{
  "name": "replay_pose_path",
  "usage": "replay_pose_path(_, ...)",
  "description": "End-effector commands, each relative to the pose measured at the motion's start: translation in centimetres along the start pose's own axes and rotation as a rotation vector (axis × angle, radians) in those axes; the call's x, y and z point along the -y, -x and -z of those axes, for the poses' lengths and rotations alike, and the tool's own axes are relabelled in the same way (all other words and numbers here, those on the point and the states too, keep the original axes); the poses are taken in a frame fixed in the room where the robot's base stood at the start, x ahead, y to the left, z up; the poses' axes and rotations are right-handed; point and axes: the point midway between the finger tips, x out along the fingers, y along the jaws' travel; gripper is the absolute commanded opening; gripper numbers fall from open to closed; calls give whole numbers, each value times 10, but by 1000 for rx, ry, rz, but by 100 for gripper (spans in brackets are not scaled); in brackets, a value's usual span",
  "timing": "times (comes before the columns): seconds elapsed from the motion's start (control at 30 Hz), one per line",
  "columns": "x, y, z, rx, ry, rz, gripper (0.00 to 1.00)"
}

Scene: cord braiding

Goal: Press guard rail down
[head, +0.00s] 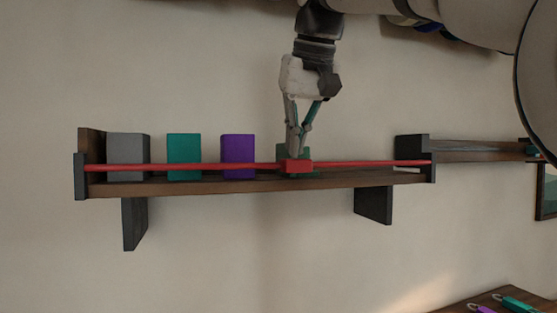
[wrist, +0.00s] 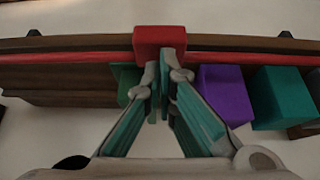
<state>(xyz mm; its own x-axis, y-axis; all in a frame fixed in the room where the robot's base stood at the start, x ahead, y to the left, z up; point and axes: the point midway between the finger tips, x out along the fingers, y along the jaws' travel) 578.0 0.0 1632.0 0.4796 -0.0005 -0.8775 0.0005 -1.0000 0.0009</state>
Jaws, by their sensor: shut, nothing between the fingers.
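The guard rail (head: 210,167) is a thin red bar along the front of the wooden shelf (head: 200,187), running between dark end brackets. A red block (head: 296,166) sits on the rail right of its middle. My gripper (head: 293,153) points down with its fingers closed and their tips at the block. In the wrist view the rail (wrist: 240,58) runs across the top, and the closed fingertips of my gripper (wrist: 160,65) overlap the near edge of the red block (wrist: 160,40). I cannot tell whether they touch it. A green block stands behind the fingers, partly hidden.
Grey (head: 128,157), teal (head: 184,157) and purple (head: 238,157) blocks stand on the shelf left of my gripper. A second shelf (head: 480,150) continues at the right. A table with small coloured items (head: 515,304) is at the lower right. The shelf right of the gripper looks clear.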

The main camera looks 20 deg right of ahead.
Motion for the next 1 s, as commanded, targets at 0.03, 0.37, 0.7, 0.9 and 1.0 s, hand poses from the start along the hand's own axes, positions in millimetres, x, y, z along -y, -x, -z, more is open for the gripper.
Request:
replay_pose_path(0.03, -1, -2, -1, 2, -1, -1, 0)
replay_pose_path(0.37, 0, -10, -5, 1, 0, 0, 0)
replay_pose_path(0.7, 0, -18, -9, 1, 1, -1, 0)
replay_pose_path(0.9, 0, -23, -12, 1, 0, 0, 0)
replay_pose_path(1.0, 0, -25, -13, 2, 0, 0, 0)
